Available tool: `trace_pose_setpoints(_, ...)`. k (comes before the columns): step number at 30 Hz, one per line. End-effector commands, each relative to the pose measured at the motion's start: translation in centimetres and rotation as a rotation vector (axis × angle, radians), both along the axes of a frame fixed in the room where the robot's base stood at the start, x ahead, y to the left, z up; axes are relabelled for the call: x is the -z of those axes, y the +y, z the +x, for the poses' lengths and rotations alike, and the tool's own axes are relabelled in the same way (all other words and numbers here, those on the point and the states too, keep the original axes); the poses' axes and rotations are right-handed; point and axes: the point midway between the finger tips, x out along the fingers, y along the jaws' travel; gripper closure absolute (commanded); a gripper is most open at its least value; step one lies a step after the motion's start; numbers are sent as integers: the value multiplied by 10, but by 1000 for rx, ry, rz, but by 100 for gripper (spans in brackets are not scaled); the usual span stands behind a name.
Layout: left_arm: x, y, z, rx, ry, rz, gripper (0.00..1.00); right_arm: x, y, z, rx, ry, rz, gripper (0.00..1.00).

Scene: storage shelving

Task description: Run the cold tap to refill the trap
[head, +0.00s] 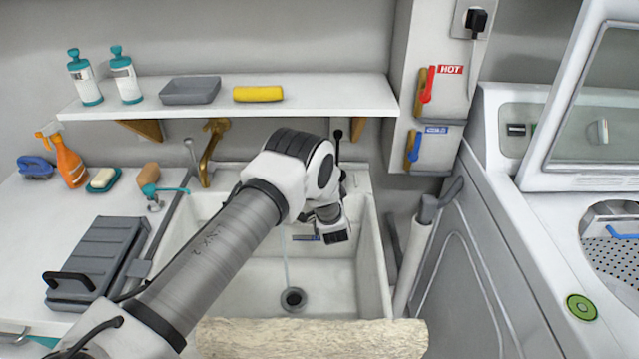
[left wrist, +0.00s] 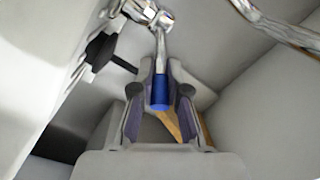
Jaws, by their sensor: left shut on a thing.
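In the left wrist view my left gripper (left wrist: 160,88) is shut on a lever with a blue end (left wrist: 159,92) and a chrome stem. In the head view my left arm reaches over the white sink (head: 372,262), and its wrist hides the lever and fingertips. The brass spout (head: 211,150) rises at the sink's back left. A thin pale line, which looks like a water stream, runs down to the drain (head: 293,299). My right gripper is not in view.
A red lever (head: 427,86) labelled HOT and a blue lever (head: 414,147) are on the pillar. Bottles, a grey tray (head: 190,90) and a yellow cloth (head: 258,94) sit on the shelf above. A pale rough roll (head: 312,338) lies across the sink's front.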

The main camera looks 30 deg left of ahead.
Motion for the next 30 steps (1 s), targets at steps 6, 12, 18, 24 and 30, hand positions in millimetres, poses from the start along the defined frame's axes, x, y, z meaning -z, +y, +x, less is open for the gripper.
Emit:
trace_pose_setpoints(6, -2, 0, 0, -2, 0, -1, 100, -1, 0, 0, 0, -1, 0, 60)
trace_pose_setpoints(12, -1, 1, 0, -2, 0, -1, 61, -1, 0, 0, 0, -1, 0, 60)
trace_pose_setpoints(18, -1, 0, 0, -2, 1, -1, 61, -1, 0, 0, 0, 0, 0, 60)
trace_pose_setpoints(24, 0, -13, -16, 0, 3, -2, 61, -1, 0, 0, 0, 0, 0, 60)
trace_pose_setpoints(30, 0, -46, -56, 3, 5, 0, 61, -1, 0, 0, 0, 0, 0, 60)
